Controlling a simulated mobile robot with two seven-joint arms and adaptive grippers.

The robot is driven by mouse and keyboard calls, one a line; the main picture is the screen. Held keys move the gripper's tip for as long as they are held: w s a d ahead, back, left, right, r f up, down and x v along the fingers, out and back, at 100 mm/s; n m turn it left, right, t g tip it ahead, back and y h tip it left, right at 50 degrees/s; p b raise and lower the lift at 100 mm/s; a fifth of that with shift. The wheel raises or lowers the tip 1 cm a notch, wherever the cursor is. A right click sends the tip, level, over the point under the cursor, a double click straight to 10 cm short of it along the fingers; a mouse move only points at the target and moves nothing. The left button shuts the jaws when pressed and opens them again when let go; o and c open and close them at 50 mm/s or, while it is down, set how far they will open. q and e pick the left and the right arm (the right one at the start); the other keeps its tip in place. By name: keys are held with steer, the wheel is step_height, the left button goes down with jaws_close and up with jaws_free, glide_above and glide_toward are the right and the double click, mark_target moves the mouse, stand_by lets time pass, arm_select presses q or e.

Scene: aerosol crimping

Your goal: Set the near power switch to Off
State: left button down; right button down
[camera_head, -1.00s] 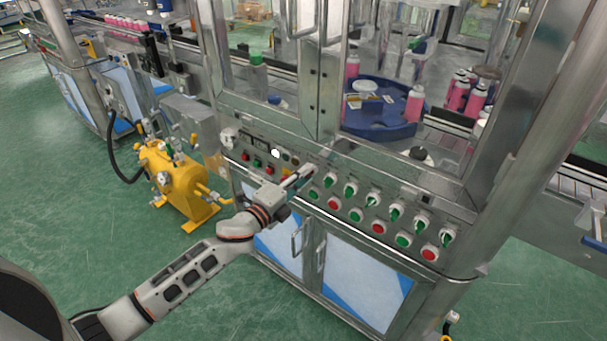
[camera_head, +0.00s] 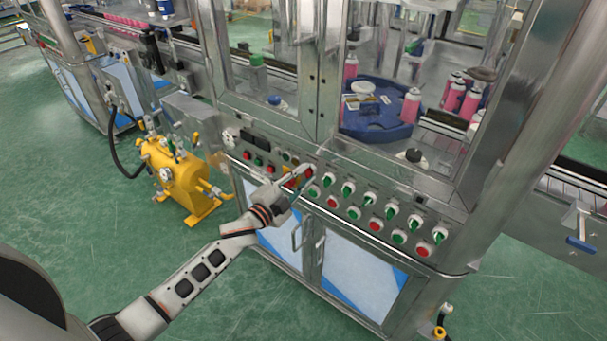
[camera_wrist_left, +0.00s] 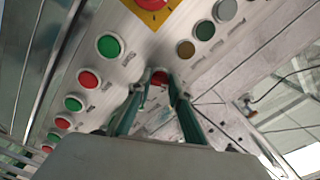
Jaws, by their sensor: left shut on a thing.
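My left gripper (camera_head: 304,172) reaches the steel control panel (camera_head: 345,150) from the front left. In the left wrist view its two green fingers (camera_wrist_left: 158,92) are closed around a small red switch (camera_wrist_left: 158,77) on the panel face. The fingers hide most of it, so I cannot read its position. No label is readable to identify it as the near power switch. My right gripper is not in view.
Several green selector switches (camera_head: 370,199) and red and green buttons run right along the panel. A yellow plate with a red button (camera_wrist_left: 152,4) is close by. A yellow tank (camera_head: 180,185) stands left. Glass doors rise behind the panel.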

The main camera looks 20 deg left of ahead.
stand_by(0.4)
arm_select(q)
steer(key=c, duration=1.8)
jaws_free()
steer(key=shift+c, duration=0.2)
steer(key=v, duration=1.2)
steer(key=s+d+f+n+g+y, duration=0.3)
steer(key=s+f+n+g, duration=0.3)
steer(key=s+f+n, duration=0.5)
steer(key=s+f, duration=0.6)
steer(key=s, duration=0.4)
steer(key=shift+d+f+n, duration=0.3)
steer(key=shift+d, duration=0.1)
